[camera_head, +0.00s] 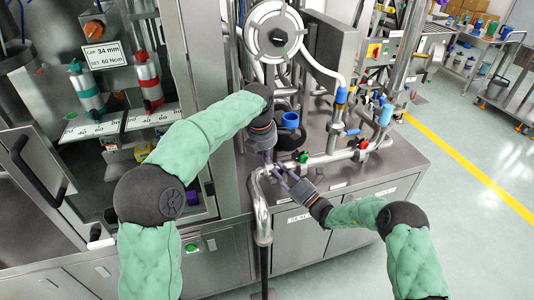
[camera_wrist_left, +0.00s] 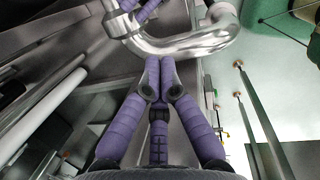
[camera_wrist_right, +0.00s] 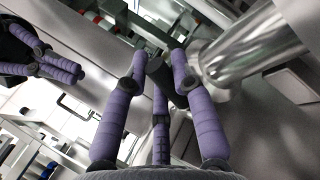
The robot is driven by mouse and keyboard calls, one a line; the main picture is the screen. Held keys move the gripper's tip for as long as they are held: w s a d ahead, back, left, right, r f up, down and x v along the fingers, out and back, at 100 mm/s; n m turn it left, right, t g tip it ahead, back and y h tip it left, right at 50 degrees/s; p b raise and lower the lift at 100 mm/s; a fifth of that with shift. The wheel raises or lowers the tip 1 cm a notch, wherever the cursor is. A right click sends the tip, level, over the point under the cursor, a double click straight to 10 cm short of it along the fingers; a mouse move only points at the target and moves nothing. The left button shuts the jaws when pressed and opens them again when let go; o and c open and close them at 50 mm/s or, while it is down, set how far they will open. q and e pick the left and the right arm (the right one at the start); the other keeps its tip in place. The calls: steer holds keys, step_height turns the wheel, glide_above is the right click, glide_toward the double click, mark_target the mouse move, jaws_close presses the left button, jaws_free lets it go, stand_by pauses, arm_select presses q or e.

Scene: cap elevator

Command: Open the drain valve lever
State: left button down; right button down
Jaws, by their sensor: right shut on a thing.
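The bent steel drain pipe (camera_head: 260,205) runs down the front of the steel bench; its bend also shows in the left wrist view (camera_wrist_left: 180,45). My right gripper (camera_head: 279,172) is beside the pipe. In the right wrist view its fingers (camera_wrist_right: 160,58) are closed around a dark piece (camera_wrist_right: 164,82) next to a thick metal pipe (camera_wrist_right: 245,50); this looks like the drain valve lever, mostly hidden by the fingers. My left gripper (camera_head: 267,156) is just above and left of the right one. Its fingertips (camera_wrist_left: 160,62) are together with nothing visible between them, near the pipe bend.
Upright pipes with blue handles (camera_head: 386,114) and a valve with a green knob (camera_head: 303,156) stand on the bench (camera_head: 405,155). A glass-fronted cabinet with bottles (camera_head: 148,80) is on the left. The floor (camera_head: 470,200) at right is clear.

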steer(key=shift+f, duration=0.1)
arm_select(q)
steer(key=w+d+f, duration=0.2)
steer(key=d+f, duration=0.1)
steer(key=f, duration=0.5)
steer(key=shift+w+d, duration=0.25)
steer(key=shift+w, duration=0.15)
steer(key=shift+f, duration=0.15)
steer(key=shift+w+d+f, duration=0.15)
steer(key=shift+d+f, duration=0.1)
steer(key=shift+d, duration=0.15)
arm_select(e)
steer(key=shift+s+a, duration=0.15)
steer(key=shift+a, duration=0.05)
